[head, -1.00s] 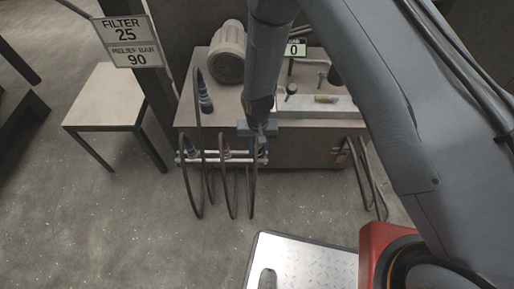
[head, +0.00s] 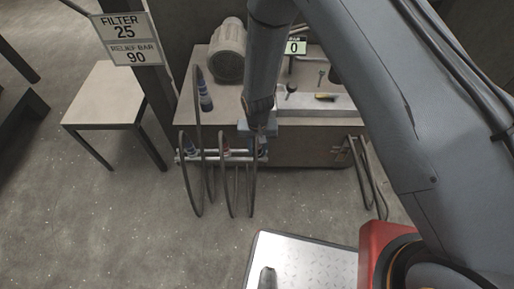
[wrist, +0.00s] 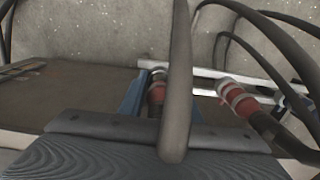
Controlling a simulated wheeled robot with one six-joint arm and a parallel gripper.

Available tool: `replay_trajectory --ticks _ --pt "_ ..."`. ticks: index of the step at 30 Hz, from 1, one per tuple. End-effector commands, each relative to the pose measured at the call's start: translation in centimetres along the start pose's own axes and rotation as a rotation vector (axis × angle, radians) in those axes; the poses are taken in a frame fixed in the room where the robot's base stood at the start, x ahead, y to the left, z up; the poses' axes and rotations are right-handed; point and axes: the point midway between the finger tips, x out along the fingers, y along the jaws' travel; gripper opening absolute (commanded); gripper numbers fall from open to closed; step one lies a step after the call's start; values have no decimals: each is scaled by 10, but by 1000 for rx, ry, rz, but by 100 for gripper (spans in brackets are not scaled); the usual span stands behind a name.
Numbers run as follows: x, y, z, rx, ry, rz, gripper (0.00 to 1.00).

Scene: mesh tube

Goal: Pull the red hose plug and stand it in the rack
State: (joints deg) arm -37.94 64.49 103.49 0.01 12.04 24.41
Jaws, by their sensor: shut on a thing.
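My gripper (head: 258,138) is at the right end of the rack (head: 212,157), beside the bench front. In the wrist view its blue finger (wrist: 133,98) shows left of a dark plug with a red band (wrist: 157,92), and the jaws are shut on that plug. A hose (wrist: 177,75) crosses in front and hides the right finger and part of the plug. A second red plug (wrist: 237,97) sits at the rail (wrist: 205,75) to the right. In the head view a red plug (head: 227,149) and a blue plug (head: 191,149) sit on the rack.
A blue-banded plug (head: 205,95) stands on the bench (head: 222,118), its hose looping down to the floor. Several hoses hang around the rack. A motor (head: 228,50) and a metal block (head: 315,106) are on the bench. A small table (head: 103,95) stands left.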

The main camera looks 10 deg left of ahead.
Motion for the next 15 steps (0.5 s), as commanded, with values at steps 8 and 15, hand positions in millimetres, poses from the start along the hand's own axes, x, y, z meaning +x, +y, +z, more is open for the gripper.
replay_trajectory --ticks 8,15 --pt "3 0 0 0 0 0 0" --pt "3 0 0 0 0 0 52"
